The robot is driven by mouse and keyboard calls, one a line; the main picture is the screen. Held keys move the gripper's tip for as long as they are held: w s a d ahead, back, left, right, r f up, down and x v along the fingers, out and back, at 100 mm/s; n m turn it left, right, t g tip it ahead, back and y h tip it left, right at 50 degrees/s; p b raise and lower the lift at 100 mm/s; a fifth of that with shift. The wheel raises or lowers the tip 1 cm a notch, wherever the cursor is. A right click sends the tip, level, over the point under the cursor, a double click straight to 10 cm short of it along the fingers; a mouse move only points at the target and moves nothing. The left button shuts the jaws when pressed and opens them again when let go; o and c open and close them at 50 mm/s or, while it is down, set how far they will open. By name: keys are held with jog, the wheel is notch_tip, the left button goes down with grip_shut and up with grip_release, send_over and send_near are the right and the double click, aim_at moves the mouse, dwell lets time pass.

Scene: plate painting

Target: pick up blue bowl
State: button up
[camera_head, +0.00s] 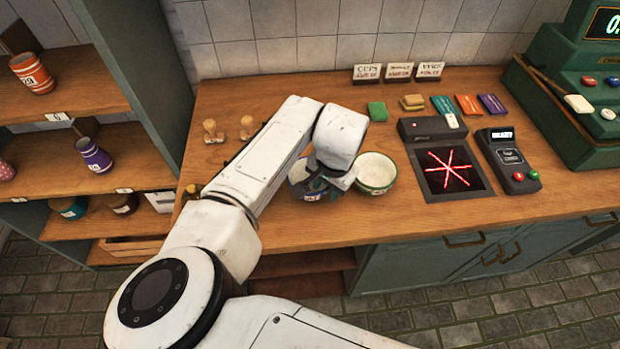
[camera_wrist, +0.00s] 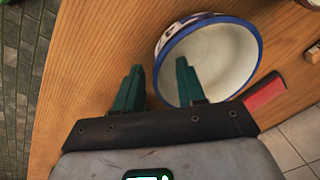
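The blue bowl (camera_head: 298,172), white inside with a blue rim, stands on the wooden counter in the head view. My gripper (camera_head: 328,187) is over its right side and hides part of it. In the wrist view the blue bowl (camera_wrist: 228,55) lies ahead of my gripper (camera_wrist: 160,66). The two green fingers are apart with nothing held between them. The right finger overlaps the bowl's inside and the left one is outside the rim, so the near wall lies between them in the picture. I cannot tell whether a finger touches it.
A green-rimmed bowl (camera_head: 376,170) stands close to the right of the blue bowl. Wooden stamps (camera_head: 213,131) stand behind my arm. A dark pad with red lines (camera_head: 449,170) and a card terminal (camera_head: 508,160) are farther right. The counter's front edge is near the bowls.

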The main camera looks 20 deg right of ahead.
jog(key=shift+f, duration=0.15)
grip_shut()
dwell(0.4)
